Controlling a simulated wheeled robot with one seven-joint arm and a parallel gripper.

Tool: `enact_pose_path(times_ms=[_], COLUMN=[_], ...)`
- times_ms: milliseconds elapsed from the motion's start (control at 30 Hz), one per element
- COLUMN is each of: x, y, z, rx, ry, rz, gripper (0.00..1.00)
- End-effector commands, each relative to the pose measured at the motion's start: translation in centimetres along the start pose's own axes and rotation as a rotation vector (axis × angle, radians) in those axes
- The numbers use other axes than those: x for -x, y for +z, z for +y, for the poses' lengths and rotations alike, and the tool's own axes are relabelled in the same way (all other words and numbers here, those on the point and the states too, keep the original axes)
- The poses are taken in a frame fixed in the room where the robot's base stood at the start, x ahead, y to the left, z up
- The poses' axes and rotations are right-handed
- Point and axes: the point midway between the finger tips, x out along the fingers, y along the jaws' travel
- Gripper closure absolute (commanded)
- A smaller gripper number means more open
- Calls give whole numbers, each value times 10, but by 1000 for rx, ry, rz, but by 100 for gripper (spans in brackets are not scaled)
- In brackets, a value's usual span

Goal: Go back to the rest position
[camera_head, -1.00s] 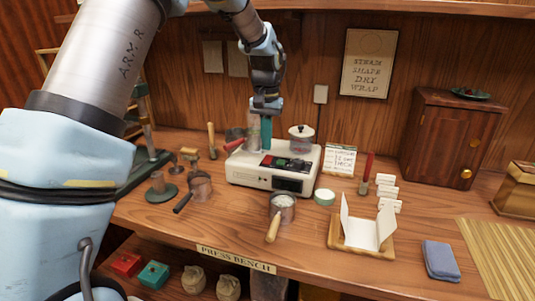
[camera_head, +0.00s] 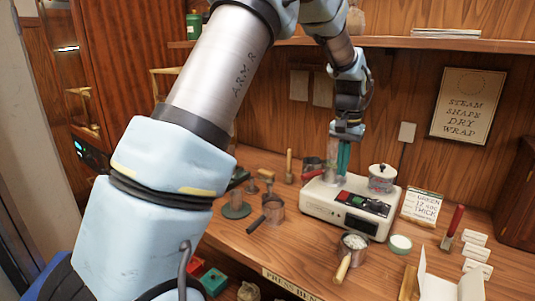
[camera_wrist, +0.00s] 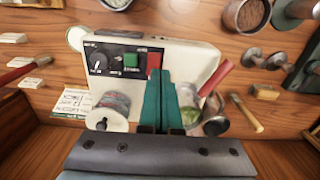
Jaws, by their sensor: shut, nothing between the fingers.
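My gripper (camera_head: 343,158) has green fingers pressed together, with nothing between them. In the head view it hangs above the back left of the white steamer machine (camera_head: 322,205). The wrist view shows the shut fingers (camera_wrist: 162,95) over the same machine (camera_wrist: 208,62), which has a knob, a green button and a red button. A lidded glass jar (camera_head: 381,178) stands on the machine's right side; it also shows in the wrist view (camera_wrist: 110,108). A red-handled vessel (camera_head: 312,175) is beside the fingers, partly hidden by them.
A wooden-handled pan (camera_head: 354,243) with pale contents stands before the machine. A dark-handled pan (camera_head: 273,209) and a round-based press stand (camera_head: 236,211) are to the left. A shelf (camera_head: 440,42) runs above the bench. A folded white wrapper (camera_head: 440,286) lies at lower right.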

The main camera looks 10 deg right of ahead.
Motion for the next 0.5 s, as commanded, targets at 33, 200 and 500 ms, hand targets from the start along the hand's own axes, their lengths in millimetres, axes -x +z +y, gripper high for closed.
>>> enact_pose_path(times_ms=[33, 200, 500], x=[2, 2, -12], y=[10, 76, 251], z=[-18, -98, -186], rx=[30, 187, 514], ry=[-1, -5, -28], rz=[4, 36, 108], gripper=[100, 100, 100])
